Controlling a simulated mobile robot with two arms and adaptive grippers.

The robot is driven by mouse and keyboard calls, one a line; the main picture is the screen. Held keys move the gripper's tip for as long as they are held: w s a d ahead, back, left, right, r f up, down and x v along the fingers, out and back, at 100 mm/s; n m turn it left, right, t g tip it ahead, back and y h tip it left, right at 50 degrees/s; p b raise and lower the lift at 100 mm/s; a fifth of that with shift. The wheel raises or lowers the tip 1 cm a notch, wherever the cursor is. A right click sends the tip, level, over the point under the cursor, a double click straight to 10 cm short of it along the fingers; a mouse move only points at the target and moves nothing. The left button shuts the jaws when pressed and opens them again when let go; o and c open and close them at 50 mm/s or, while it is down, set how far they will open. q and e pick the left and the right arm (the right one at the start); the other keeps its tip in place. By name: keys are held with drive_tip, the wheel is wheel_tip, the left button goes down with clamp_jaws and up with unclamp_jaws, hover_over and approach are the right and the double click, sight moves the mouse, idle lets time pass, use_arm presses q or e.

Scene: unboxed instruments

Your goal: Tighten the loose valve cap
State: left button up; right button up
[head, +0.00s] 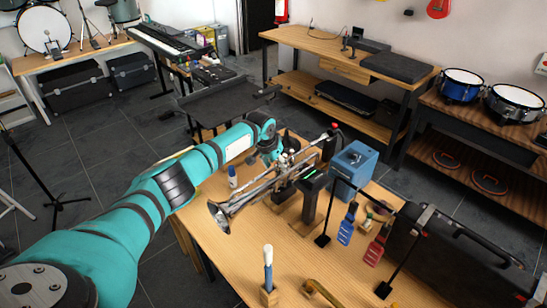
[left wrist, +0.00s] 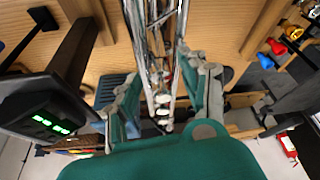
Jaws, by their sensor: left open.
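A silver trumpet (head: 250,193) lies raised on a stand above the wooden table, its bell toward the lower left. In the left wrist view its tubing (left wrist: 152,45) runs down from the top edge, with the pale valve caps (left wrist: 163,98) in a row below. Which cap is loose I cannot tell. My left gripper (head: 284,150) is at the trumpet's valve section in the head view. In the left wrist view the left gripper (left wrist: 165,85) is open, its fingers on either side of the valves. Contact is not clear. My right gripper is not in view.
A black device with a green display (head: 313,176) stands close beside the trumpet; the display also shows in the left wrist view (left wrist: 52,124). A blue box (head: 353,165), blue and red tags, a brush in a block (head: 268,268) and a black case (head: 440,250) surround it.

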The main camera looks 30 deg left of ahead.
use_arm(q)
drive_tip(key=v, duration=1.1)
drive_tip(key=shift+s+r, duration=0.2)
drive_tip(key=shift+r, duration=0.05)
